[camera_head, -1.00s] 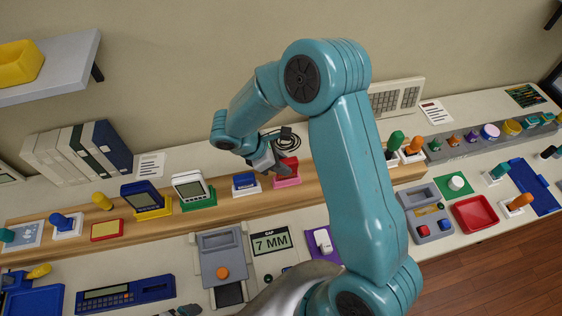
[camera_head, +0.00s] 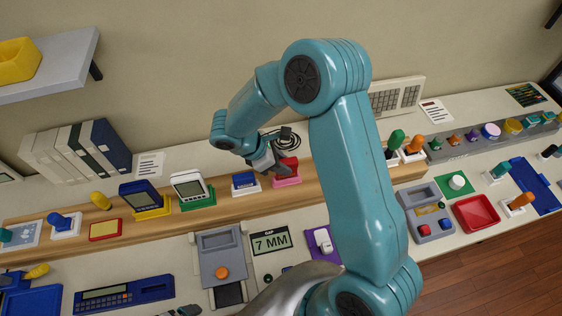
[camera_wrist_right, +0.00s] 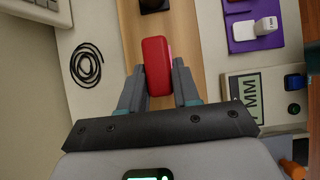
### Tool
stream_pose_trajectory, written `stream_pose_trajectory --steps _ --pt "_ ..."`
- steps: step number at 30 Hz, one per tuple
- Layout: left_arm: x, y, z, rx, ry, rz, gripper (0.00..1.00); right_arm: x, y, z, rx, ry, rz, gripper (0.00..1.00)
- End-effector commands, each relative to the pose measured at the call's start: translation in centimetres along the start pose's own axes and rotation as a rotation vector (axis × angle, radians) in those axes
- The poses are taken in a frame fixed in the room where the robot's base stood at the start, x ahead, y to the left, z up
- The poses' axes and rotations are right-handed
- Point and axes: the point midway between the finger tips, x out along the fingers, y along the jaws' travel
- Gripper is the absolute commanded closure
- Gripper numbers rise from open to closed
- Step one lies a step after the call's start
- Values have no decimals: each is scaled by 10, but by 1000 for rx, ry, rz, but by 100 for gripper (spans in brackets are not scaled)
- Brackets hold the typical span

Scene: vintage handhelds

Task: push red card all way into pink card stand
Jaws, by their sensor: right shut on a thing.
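The red card (camera_head: 287,166) stands in the pink card stand (camera_head: 287,182) on the wooden ledge. My right gripper (camera_head: 275,168) is at the card, and its two fingers are shut on it. In the right wrist view the red card (camera_wrist_right: 157,66) sits between the fingers of my right gripper (camera_wrist_right: 159,92), with a sliver of the pink stand (camera_wrist_right: 171,62) beside it. How deep the card sits in the slot cannot be told. My left gripper is not clearly in view.
A blue card in a white stand (camera_head: 246,190) is just left of the pink stand. Handhelds in green (camera_head: 197,202) and yellow (camera_head: 152,212) stands are further left. A coiled black cable (camera_head: 288,140) lies behind. A grey press (camera_head: 220,258) and a 7 MM gap card (camera_head: 270,241) are in front.

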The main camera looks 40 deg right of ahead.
Motion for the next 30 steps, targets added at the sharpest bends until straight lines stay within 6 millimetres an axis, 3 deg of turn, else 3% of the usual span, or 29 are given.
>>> stream_pose_trajectory --steps 20,30 --pt "19 -8 -3 -3 6 -1 5 19 0 -13 0 0 -1 100" --pt "15 -7 -3 -2 6 -1 5 13 -1 -9 -1 0 -2 100"
